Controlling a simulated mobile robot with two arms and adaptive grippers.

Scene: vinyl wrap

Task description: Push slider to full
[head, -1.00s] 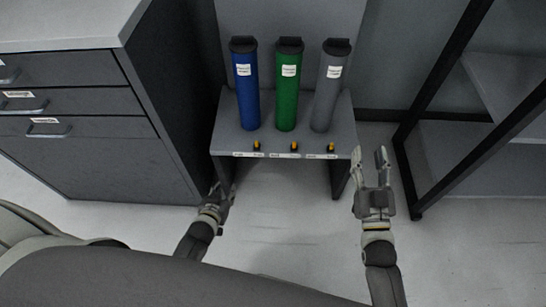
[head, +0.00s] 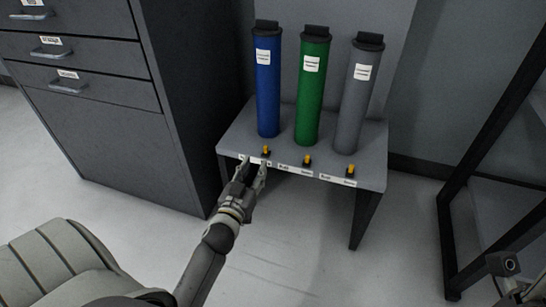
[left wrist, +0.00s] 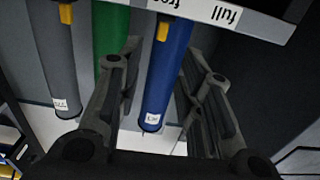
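Three sliders with yellow knobs sit on the front of a grey table (head: 235,135): a left one (head: 266,150), a middle one (head: 307,160) and a right one (head: 351,171). White labels run along the front edge. My left gripper (head: 255,167) is open and empty at the edge, just below and in front of the left slider, partly covering its labels. In the left wrist view, that slider's knob (left wrist: 162,31) shows between the open fingers, with a "full" label (left wrist: 227,15) to its right. My right gripper (head: 512,280) is at the lower right corner, mostly cut off.
A blue tube (head: 268,95), a green tube (head: 312,95) and a grey tube (head: 358,100) stand upright behind the sliders. A dark drawer cabinet (head: 110,150) stands close on the left. A black-framed shelf (head: 480,150) is at the right.

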